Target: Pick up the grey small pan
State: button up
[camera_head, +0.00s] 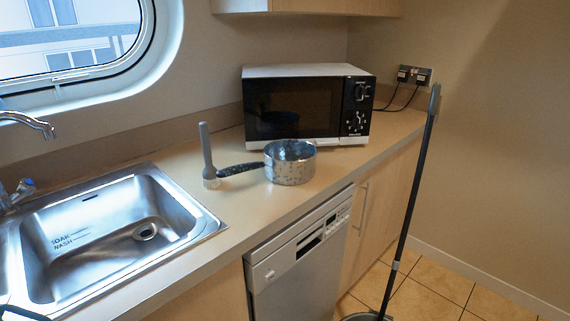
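The grey small pan (291,168) stands upright on the countertop, in front of the microwave and to the right of the sink. Its body is round, speckled grey metal with an open top. Its dark speckled handle (239,170) points left, towards an upright grey-handled utensil (206,152) with a pale base. The handle's end lies close to the utensil; I cannot tell whether they touch. My gripper is not clearly visible in the head view.
A white-framed microwave (308,104) stands behind the pan. The steel sink (120,238) and its tap (28,124) are at left. A silver dishwasher (300,255) is below the counter. A long-handled mop or broom (408,205) stands at right.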

aim_at(287, 162)
jog(key=i+j+u, duration=0.75)
jog(key=j, duration=0.2)
jog(key=k, duration=0.1)
